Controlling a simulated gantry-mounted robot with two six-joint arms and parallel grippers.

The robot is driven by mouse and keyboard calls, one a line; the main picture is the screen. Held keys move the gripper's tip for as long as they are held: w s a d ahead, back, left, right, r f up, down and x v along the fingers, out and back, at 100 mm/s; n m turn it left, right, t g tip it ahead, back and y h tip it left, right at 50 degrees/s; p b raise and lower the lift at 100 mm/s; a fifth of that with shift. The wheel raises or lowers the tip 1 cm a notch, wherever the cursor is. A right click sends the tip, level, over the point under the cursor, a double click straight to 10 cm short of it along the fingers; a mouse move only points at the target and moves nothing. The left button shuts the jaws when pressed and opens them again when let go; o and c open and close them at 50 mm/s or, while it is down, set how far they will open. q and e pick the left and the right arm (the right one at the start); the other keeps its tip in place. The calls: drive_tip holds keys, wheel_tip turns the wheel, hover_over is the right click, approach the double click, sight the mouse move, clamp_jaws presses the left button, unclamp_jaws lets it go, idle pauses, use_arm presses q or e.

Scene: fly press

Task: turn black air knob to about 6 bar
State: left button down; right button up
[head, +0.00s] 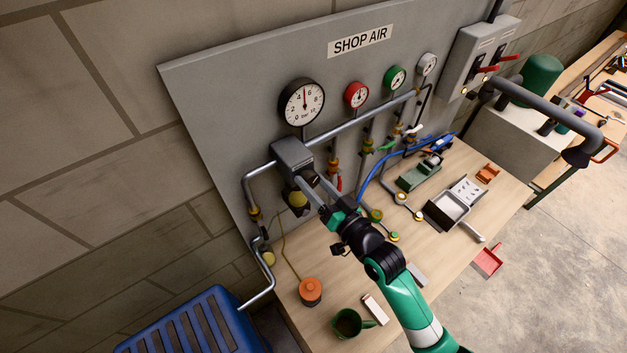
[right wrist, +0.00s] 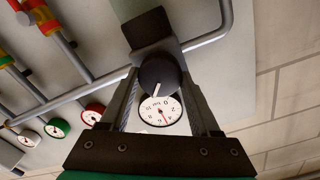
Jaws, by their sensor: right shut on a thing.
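The black air knob (right wrist: 158,75) has a white pointer mark and sits on the dark grey regulator block (head: 291,155) below the large gauge. My right gripper (head: 303,185) reaches up to it; in the right wrist view its fingers (right wrist: 162,82) are shut on the knob's two sides. In the head view the gripper and block hide most of the knob. The large black-rimmed gauge (head: 302,102) has a white dial marked 0 to 10 bar, and its red needle points almost straight up, between 4 and 6. It also shows upside down in the right wrist view (right wrist: 160,110). My left gripper is not in view.
Red (head: 356,95), green (head: 395,77) and grey (head: 427,64) gauges line the panel (head: 230,95) to the right. Pipes and valves run below them. An orange-lidded pot (head: 310,291) and a green mug (head: 348,323) stand on the bench. A blue crate (head: 195,325) is at lower left.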

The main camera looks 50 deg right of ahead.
drive_tip(key=shift+m, duration=1.1)
drive_tip(key=shift+p, duration=0.3)
drive_tip(key=o, duration=1.4)
drive_tip(key=shift+s, duration=0.15)
drive_tip(key=s, duration=0.3)
drive_tip(key=s+a+b, duration=0.1)
drive_tip(key=s, duration=0.3)
drive_tip(key=s+a, duration=0.1)
drive_tip(key=s, duration=0.3)
drive_tip(key=shift+s+b, duration=0.1)
drive_tip(key=shift+b, duration=0.2)
drive_tip(key=shift+a, duration=0.1)
